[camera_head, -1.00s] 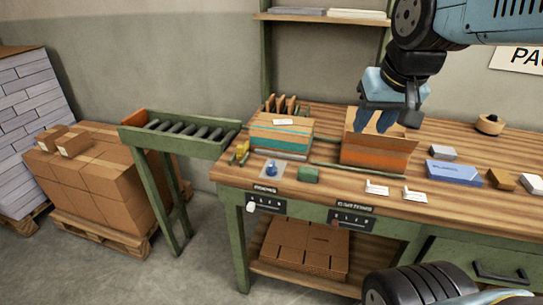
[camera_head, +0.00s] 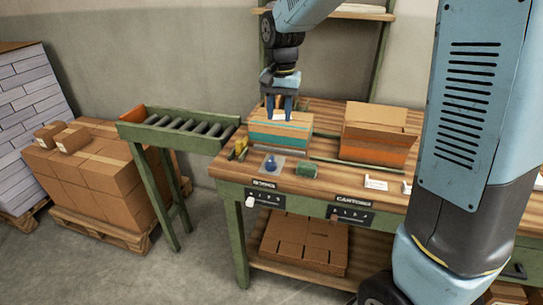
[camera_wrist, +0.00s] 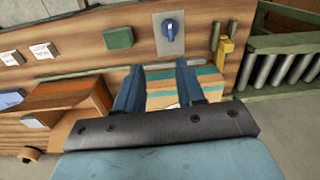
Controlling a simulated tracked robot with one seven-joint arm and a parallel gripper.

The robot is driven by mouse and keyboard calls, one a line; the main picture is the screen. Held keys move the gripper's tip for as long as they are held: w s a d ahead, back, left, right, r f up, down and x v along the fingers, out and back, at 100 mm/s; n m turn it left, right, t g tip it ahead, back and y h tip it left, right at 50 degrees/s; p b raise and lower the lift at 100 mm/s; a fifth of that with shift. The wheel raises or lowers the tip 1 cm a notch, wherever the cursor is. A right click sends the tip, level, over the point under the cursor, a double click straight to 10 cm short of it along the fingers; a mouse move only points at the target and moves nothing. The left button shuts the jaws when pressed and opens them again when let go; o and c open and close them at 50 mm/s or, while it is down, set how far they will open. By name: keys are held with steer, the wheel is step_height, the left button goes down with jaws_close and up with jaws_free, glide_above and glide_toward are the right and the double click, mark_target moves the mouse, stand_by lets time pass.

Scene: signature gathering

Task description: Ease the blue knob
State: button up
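The blue knob (camera_head: 270,163) sits on a small light plate (camera_head: 279,168) at the left front of the wooden bench. It also shows in the wrist view (camera_wrist: 171,29), near the top, with its pointer visible. My gripper (camera_head: 278,118) is above the teal-striped carton (camera_head: 295,130), behind and above the knob and apart from it. In the wrist view its two blue fingers (camera_wrist: 158,84) are spread, with the carton's top between and below them. No held object shows.
A green block (camera_head: 304,169) and a yellow piece (camera_head: 240,146) flank the knob plate. An orange-striped carton (camera_head: 376,148) stands to the right. A roller conveyor (camera_head: 185,128) adjoins the bench's left end.

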mark_target(271, 159)
steer(key=f, duration=0.5)
steer(key=w+a+f, duration=0.1)
steer(key=f, duration=0.4)
steer(key=a+f, duration=0.1)
steer(key=f, duration=0.5)
steer(key=shift+w+a, duration=0.1)
steer(key=shift+w, duration=0.15)
steer(key=shift+c, duration=0.4)
jaws_close()
steer(key=shift+d, duration=0.2)
steer(key=shift+a, duration=0.1)
